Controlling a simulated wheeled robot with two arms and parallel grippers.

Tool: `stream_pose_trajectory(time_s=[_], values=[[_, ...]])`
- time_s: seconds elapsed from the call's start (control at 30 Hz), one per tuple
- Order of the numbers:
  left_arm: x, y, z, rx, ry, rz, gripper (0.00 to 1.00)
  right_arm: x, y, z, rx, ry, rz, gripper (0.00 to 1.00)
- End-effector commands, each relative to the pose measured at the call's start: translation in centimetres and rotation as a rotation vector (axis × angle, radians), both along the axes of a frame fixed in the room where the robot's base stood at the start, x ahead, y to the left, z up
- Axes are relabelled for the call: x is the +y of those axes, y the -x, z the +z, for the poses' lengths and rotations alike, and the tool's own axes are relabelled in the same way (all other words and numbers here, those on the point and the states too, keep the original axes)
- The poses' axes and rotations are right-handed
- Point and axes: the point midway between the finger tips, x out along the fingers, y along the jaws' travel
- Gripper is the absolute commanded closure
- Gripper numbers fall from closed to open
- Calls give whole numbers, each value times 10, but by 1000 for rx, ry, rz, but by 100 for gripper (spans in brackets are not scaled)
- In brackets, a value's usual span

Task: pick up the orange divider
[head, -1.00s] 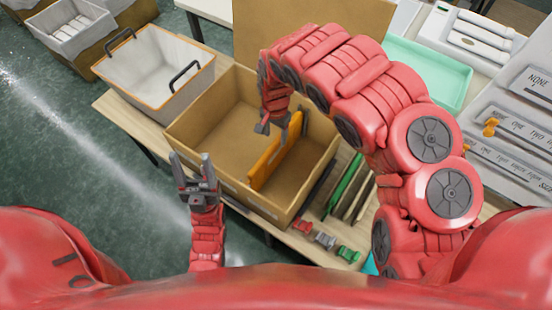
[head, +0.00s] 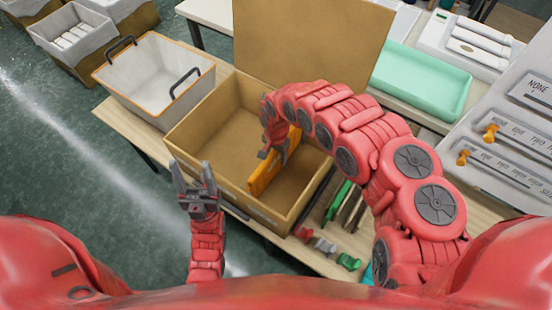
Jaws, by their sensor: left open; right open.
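The orange divider (head: 261,178) stands on edge inside the open cardboard box (head: 190,157), running from the front wall towards the back. My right gripper (head: 271,153) reaches down into the box at the divider's upper edge. Its jaws are open and partly hidden by my own wrist; I cannot tell whether they touch the divider. My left gripper (head: 192,178) is open and empty, pointing up in front of the box's left side, apart from it.
A white bin with black handles (head: 140,82) stands left of the box. Green and dark dividers (head: 337,200) and small coloured clips (head: 325,245) lie right of it on the wooden table (head: 118,106). A mint tray (head: 425,80) is at the back right.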

Motion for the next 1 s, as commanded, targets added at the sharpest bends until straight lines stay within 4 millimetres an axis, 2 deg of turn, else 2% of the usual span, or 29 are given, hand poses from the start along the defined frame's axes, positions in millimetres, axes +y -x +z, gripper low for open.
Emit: stream_pose_trajectory(time_s=[0.17,0.5,1.0], values=[[0,0,0,0,0,0,41,0,0,0,0,0,0,40],[0,0,0,0,0,0,41,0,-1,1,0,0,0,100],[0,0,0,0,0,0,41,0,-1,2,-1,0,0,100]])
